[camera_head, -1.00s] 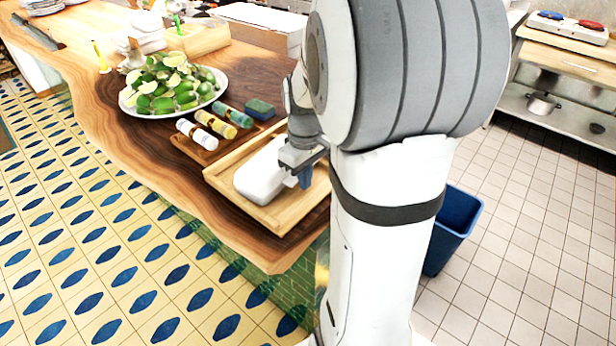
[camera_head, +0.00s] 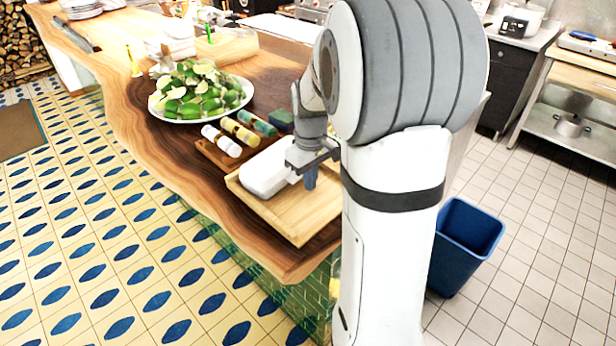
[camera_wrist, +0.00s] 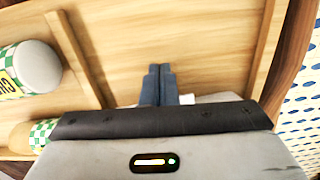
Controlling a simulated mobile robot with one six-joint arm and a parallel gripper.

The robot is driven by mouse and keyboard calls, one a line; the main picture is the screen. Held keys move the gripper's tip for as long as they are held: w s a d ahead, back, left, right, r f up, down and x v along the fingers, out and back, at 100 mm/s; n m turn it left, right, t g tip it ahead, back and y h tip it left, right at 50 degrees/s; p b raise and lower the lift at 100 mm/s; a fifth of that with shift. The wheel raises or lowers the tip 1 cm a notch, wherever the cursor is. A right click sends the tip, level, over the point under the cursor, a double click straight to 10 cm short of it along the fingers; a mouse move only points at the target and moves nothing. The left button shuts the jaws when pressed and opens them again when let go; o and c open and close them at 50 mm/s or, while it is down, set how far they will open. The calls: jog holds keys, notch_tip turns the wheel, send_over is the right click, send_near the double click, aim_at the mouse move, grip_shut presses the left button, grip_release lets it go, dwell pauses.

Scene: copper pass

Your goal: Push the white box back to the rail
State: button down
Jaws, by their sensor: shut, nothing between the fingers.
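The white box (camera_head: 266,172) lies in a shallow wooden tray (camera_head: 297,236) on the counter. It sits close to the tray's raised rail on the side of the small bottles; I cannot tell whether it touches. My gripper (camera_head: 310,182) is shut and empty, pointing down into the tray at the right side of the box. In the wrist view, the shut fingers (camera_wrist: 159,72) are over bare tray floor. Only a small pale sliver, possibly the box, shows beside them there; my gripper body hides the rest.
Several small bottles (camera_head: 222,141) lie on a board beside the tray. The front part of the tray is clear. A blue bin (camera_head: 467,240) stands on the floor at right.

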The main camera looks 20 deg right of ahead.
jog(key=shift+s+d, duration=0.15)
jog(key=shift+s, duration=0.4)
jog(key=shift+s+d, duration=0.15)
jog(key=shift+s, duration=0.35)
notch_tip(320, 180, up, 10)
jog(key=shift+b, duration=0.35)
